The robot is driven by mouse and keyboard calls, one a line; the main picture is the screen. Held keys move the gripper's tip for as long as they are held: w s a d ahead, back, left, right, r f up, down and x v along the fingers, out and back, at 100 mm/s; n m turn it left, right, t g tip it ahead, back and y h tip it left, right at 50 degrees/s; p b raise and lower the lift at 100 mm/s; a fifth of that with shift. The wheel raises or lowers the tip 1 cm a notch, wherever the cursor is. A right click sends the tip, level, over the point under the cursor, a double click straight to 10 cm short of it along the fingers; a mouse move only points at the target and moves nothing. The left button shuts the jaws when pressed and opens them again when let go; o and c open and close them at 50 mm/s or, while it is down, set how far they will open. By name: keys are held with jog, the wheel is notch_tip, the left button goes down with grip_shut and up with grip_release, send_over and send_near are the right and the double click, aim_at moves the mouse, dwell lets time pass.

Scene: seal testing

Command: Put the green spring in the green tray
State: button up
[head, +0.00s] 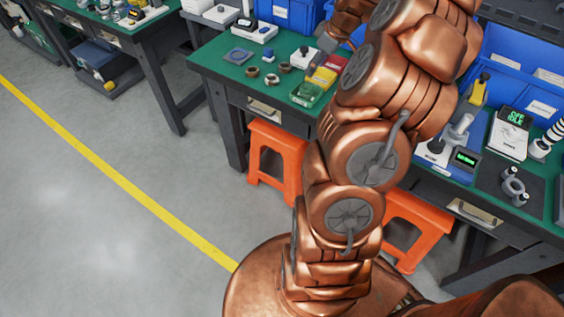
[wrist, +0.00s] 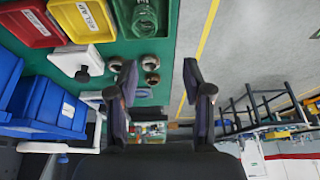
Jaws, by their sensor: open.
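The green tray (head: 307,94) lies on the green-topped bench, in front of the yellow and red trays. It also shows at the top of the wrist view (wrist: 160,16), cut by the frame edge. Several small ring-like coils lie left of it, among them one coil (head: 272,79) that also shows in the wrist view (wrist: 152,78). They look brown or grey; I cannot make out a green spring for certain. My gripper (wrist: 160,68) is open with nothing seen between its fingers.
The yellow tray (head: 321,77) and red tray (head: 333,63) stand beside the green one. Blue bins (head: 290,14) line the back of the bench. An orange stool (head: 277,155) is below.

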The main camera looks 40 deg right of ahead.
jog(key=s+a+r+g, duration=0.2)
jog(key=a, duration=1.1)
jog(key=s+a+r+g, duration=0.1)
jog(key=s+a+r, duration=0.2)
jog(key=a, duration=1)
jog(key=s+a+f+m+g, duration=0.1)
jog(key=s+a, duration=0.4)
jog(key=s, duration=0.5)
jog(key=s+a+f+m+g+h, duration=0.1)
jog(key=s+a, duration=0.4)
jog(key=s, duration=0.6)
jog(key=shift+s+a+f+m+g+h, duration=0.2)
jog(key=shift+f+m+g+h, duration=0.1)
jog(key=shift+m+g, duration=0.3)
jog(key=shift+r+p, duration=0.35)
jog(key=shift+r, duration=0.05)
